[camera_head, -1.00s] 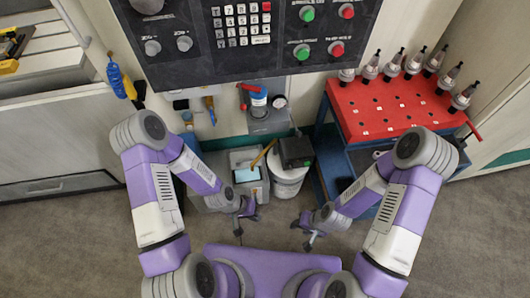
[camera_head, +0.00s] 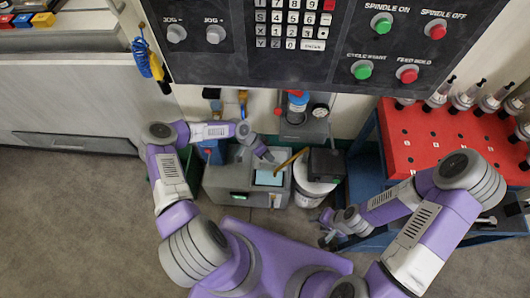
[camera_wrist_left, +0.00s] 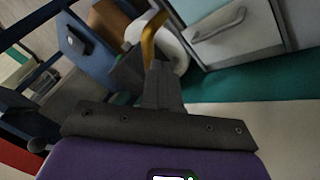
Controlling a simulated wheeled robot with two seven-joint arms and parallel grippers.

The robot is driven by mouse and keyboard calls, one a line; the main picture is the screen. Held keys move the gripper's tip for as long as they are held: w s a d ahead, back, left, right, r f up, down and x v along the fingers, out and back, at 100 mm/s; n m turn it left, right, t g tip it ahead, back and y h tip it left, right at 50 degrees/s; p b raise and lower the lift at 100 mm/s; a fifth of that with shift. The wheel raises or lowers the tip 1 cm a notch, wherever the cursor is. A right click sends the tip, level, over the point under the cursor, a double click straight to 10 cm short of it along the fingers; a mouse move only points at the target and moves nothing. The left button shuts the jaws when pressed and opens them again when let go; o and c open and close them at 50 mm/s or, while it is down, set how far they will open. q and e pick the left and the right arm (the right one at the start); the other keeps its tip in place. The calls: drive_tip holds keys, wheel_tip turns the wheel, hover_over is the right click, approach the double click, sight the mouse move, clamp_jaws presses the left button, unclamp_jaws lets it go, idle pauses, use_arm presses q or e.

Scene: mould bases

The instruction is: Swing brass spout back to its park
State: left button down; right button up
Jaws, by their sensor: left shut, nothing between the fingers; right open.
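The brass spout (camera_head: 291,160) is a thin yellow bar. My left gripper (camera_head: 267,157) is shut and empty, just behind the blue top and left of the spout. In the left wrist view the closed fingertips (camera_wrist_left: 158,66) overlap the end of the spout (camera_wrist_left: 149,36); I cannot tell whether they touch. My right gripper (camera_head: 326,237) is open and empty, low in front of the blue cart.
A red-topped cart (camera_head: 425,140) with tool holders is at the right. A control panel (camera_head: 290,40) overhangs the back. Grey floor is free at left.

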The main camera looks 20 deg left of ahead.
use_arm(q)
drive_tip(key=b+x, duration=0.1)
drive_tip(key=x, duration=0.3)
drive_tip(key=shift+d, duration=0.1)
idle(0.3)
